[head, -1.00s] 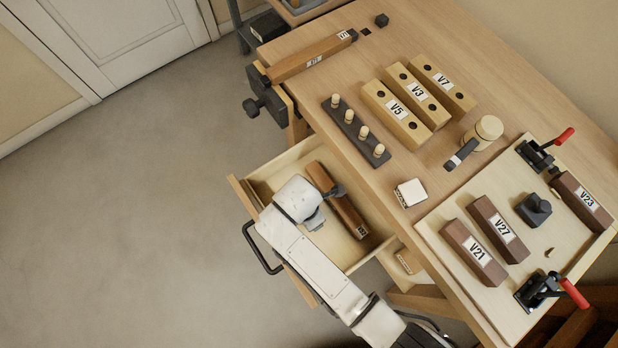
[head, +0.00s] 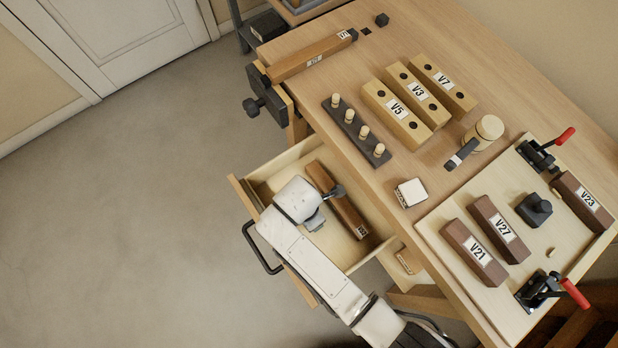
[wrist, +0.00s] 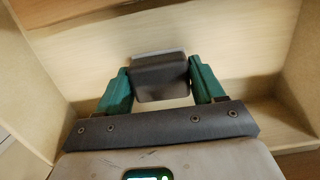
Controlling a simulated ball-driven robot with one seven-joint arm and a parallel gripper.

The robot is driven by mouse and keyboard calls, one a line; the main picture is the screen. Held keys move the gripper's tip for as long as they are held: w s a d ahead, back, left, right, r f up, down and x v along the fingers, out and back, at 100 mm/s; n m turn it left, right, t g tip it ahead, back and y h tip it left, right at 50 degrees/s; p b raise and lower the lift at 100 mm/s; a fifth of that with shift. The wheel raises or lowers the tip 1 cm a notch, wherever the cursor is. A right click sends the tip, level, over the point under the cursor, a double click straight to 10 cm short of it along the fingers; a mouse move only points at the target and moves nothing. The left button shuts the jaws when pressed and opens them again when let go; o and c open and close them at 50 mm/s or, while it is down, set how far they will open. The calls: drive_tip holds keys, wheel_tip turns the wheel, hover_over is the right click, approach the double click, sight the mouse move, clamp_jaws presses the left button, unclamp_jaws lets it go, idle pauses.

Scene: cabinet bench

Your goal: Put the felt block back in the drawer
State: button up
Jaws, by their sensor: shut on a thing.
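The drawer (head: 243,197) is pulled out from the bench, open at the top. My gripper (wrist: 160,82) has two green fingers, shut on a dark grey block, which I take to be the felt block (wrist: 160,75). In the wrist view it sits between both fingers, with the drawer's pale floor and walls around it. In the head view my arm covers the gripper, and only a dark piece, seemingly the felt block (head: 338,191), shows beside it. I cannot tell whether the block touches the drawer floor.
A long brown wooden bar (head: 349,214) lies in the drawer close to my gripper. The bench top (head: 440,38) overhangs beside the drawer. On it are a dark peg rack (head: 357,131), a white block (head: 410,193), a mallet (head: 488,128) and labelled blocks.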

drive_tip(key=shift+f, duration=0.7)
idle(0.5)
drive_tip(key=o, duration=1.1)
drive_tip(key=shift+o, duration=0.2)
drive_tip(key=shift+r, duration=0.1)
drive_tip(key=shift+s+a+r+p, duration=0.15)
drive_tip(key=shift+a+r+p, duration=0.05)
drive_tip(key=shift+r+p, duration=1.5)
drive_tip(key=shift+s+a+r+p, duration=0.1)
drive_tip(key=shift+a+r+p, duration=0.05)
drive_tip(key=shift+r+p, duration=1.5)
